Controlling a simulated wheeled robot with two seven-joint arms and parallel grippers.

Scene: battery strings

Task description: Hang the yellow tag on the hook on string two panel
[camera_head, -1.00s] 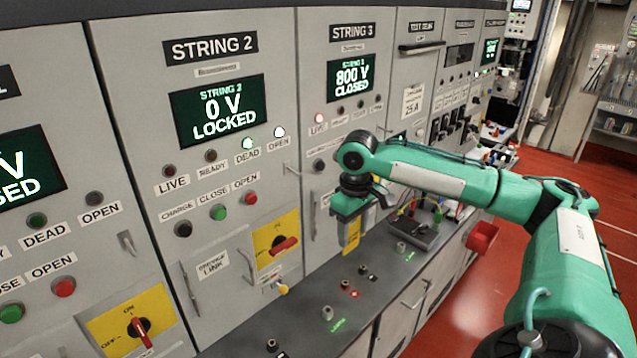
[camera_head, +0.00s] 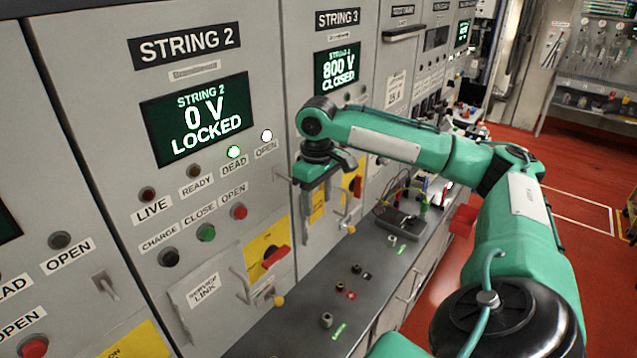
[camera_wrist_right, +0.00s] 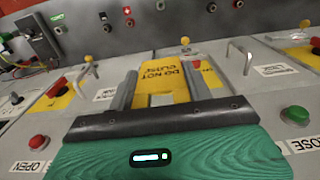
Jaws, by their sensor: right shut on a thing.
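My right gripper (camera_head: 312,195) is shut on the yellow tag (camera_head: 317,208), which hangs below its fingers in front of the panels, near the seam between string two and string three. In the right wrist view the tag (camera_wrist_right: 170,82) sits between the two grey fingers, its "DO NOT CLOSE" text upside down. The string two panel (camera_head: 110,130) shows "0 V LOCKED" on its screen. My left gripper is out of view.
A grey bench (camera_head: 310,300) runs below the panels with small parts on it. A yellow switch plate with a red handle (camera_head: 274,256) and a yellow-knobbed fitting (camera_head: 278,300) stick out low on string two. The red floor (camera_head: 500,290) is open at right.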

